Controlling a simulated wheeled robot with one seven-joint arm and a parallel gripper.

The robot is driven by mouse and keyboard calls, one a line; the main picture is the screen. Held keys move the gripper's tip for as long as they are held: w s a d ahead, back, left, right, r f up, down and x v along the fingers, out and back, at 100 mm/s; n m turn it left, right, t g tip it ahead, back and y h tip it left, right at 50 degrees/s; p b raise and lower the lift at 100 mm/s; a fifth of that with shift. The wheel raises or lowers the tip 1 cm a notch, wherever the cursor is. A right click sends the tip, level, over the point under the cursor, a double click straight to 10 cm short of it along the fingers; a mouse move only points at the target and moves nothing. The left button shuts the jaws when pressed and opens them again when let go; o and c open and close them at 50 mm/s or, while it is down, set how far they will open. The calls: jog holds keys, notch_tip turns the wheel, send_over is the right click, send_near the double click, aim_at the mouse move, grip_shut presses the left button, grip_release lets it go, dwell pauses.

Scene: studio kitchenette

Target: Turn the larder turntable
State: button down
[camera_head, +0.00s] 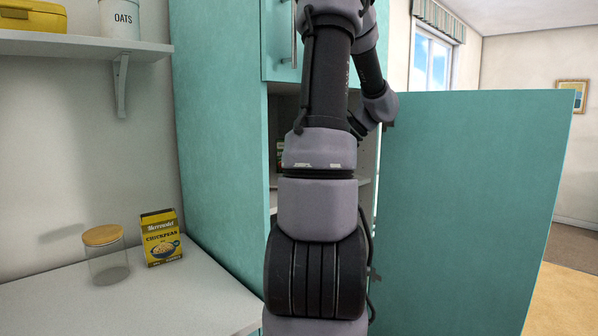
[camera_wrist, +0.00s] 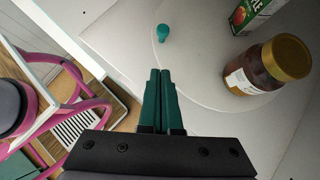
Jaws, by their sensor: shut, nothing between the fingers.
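The larder turntable (camera_wrist: 200,75) is a pale round disc on the shelf in the wrist view. A teal knob (camera_wrist: 163,32) stands up near its edge. A jar with a gold lid (camera_wrist: 268,67) and a green carton (camera_wrist: 256,14) are on the disc to the right. My gripper (camera_wrist: 160,73) is shut and empty, its teal fingers pointing at the disc a little short of the knob. I cannot tell whether the fingertips touch the disc. In the head view my arm hides most of the larder inside, and my gripper is not visible there.
The teal larder door (camera_head: 465,200) stands open on the right, close beside my arm. A pink-framed chair (camera_wrist: 70,80) shows below the shelf in the wrist view.

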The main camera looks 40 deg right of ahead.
jog(key=x, duration=0.3)
jog(key=shift+w+a+f, duration=0.2)
jog(key=shift+w+a, duration=0.05)
jog(key=shift+w+a+r, duration=0.1)
jog(key=shift+w+a, duration=0.7)
jog(key=shift+w, duration=0.1)
jog(key=shift+w+a, duration=0.35)
jog(key=shift+w, duration=0.1)
jog(key=a+m, duration=0.1)
jog(key=w+a+m+h, duration=0.1)
jog(key=w+a+m+t+h, duration=0.1)
jog(key=a, duration=0.1)
jog(key=shift+w, duration=0.1)
jog(key=shift+w+a+m, duration=0.25)
jog(key=shift+w+m, duration=0.05)
jog(key=shift+m, duration=0.1)
jog(key=shift+w+a+t+h, duration=0.3)
jog(key=shift+w+a+h, duration=0.1)
jog(key=shift+w+a, duration=0.25)
jog(key=shift+d, duration=0.1)
